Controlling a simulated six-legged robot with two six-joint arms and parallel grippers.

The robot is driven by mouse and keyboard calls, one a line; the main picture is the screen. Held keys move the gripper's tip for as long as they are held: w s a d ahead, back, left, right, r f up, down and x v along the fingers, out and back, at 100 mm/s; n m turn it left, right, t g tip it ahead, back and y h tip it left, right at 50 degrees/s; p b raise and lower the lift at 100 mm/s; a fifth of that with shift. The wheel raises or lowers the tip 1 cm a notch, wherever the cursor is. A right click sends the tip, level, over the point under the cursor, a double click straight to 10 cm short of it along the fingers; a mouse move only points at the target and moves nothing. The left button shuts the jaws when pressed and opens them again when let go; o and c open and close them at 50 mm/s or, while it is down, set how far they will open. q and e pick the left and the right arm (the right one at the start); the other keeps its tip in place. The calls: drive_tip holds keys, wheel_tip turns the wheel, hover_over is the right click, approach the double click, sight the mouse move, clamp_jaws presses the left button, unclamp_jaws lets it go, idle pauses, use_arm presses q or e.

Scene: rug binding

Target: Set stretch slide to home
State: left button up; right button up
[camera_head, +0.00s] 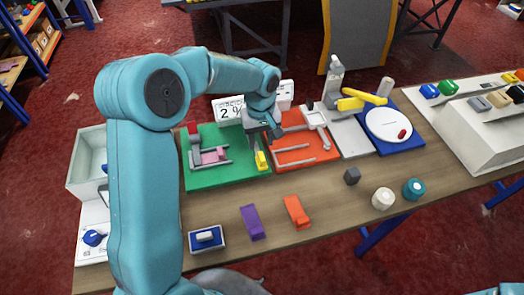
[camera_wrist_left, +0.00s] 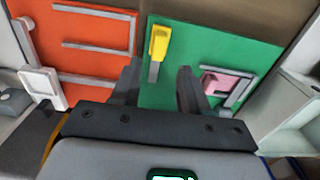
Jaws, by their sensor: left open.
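A green board (camera_head: 225,179) lies on the bench with a yellow block (camera_head: 261,161) at its right edge. In the left wrist view the yellow block (camera_wrist_left: 159,42) sits on a short grey strip. It looks like the stretch slide's handle, but no label shows this. The green board also carries a pink block (camera_head: 213,155) in a grey frame. My left gripper (camera_head: 274,133) is above the boards, near the yellow block. In the wrist view its fingers (camera_wrist_left: 157,84) are apart, with nothing between them, pointing toward the yellow block. My right gripper is out of view.
An orange board (camera_head: 303,156) with grey rails lies right of the green one. A blue board with a white disc (camera_head: 388,124) stands further right. Purple (camera_head: 251,222) and orange (camera_head: 297,212) blocks and a blue switch box (camera_head: 206,238) lie in front.

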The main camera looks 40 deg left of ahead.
sight(260, 156)
use_arm(q)
wheel_tip(260, 156, down, 7)
drive_tip(key=shift+d+r+p, duration=0.1)
drive_tip(key=shift+p, duration=0.3)
drive_tip(key=shift+s+d+r, duration=0.1)
drive_tip(key=shift+s+d, duration=0.05)
clamp_jaws()
drive_tip(key=shift+a+f, duration=0.2)
drive_tip(key=shift+a, duration=0.05)
drive_tip(key=s+a+b, duration=0.1)
drive_tip(key=s+a, duration=0.1)
drive_tip(key=s+a+b, duration=0.1)
drive_tip(key=s+b, duration=0.1)
drive_tip(key=shift+s+a, duration=0.2)
drive_tip(key=shift+a, duration=0.2)
drive_tip(key=shift+s+r, duration=0.1)
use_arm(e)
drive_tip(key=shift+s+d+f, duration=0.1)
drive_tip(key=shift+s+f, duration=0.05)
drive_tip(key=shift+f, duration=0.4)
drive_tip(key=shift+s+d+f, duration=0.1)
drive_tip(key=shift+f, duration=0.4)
